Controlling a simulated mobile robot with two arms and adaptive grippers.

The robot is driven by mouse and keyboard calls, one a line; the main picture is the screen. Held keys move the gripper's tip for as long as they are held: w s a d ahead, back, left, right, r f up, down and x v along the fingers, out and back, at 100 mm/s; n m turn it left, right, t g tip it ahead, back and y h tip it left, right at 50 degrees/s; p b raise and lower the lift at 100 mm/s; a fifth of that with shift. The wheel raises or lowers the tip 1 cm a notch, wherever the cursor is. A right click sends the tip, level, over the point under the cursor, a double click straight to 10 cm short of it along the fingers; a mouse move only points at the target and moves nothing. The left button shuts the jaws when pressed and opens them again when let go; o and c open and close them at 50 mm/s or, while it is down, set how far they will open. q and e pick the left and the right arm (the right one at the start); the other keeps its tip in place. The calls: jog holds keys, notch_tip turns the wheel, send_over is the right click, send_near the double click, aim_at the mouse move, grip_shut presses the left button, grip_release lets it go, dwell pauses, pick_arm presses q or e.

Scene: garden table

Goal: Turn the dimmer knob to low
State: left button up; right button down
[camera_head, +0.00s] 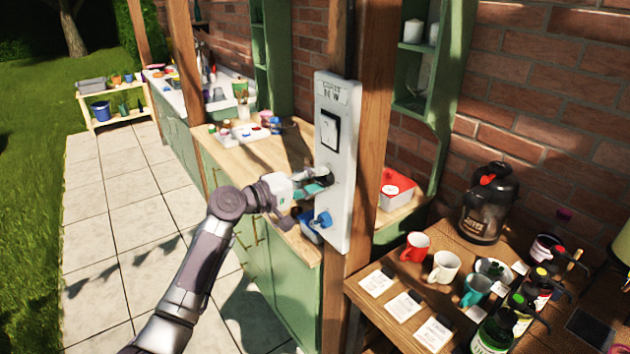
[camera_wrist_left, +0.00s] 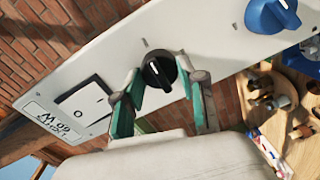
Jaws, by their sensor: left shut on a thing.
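A white control panel (camera_head: 334,220) is fixed upright on a wooden post. It carries a rocker switch (camera_head: 329,129) near its top, a black knob (camera_wrist_left: 158,72) in the middle and a blue knob (camera_head: 322,220) below. My left gripper (camera_head: 322,178) is at the panel, shut on the black knob, with one green-padded finger on each side of it in the left wrist view. A pale pointer line shows on the black knob's face. In the head view the fingers mostly hide this knob. The blue knob (camera_wrist_left: 272,15) stands free of the gripper. My right gripper is not in view.
A wooden table (camera_head: 365,300) at the right holds mugs (camera_head: 445,266), cards and a black dispenser (camera_head: 488,205). Behind the panel is a green-fronted counter (camera_head: 285,270) with a tray (camera_head: 245,134) and a red-lidded box (camera_head: 398,190). The tiled path at left is clear.

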pick_arm(q)
jog(key=o, duration=1.1)
jog(key=shift+o, duration=0.2)
jog(key=shift+a, duration=0.15)
jog(key=v, duration=1.1)
jog(key=shift+s+a, duration=0.25)
jog(key=shift+a, duration=0.05)
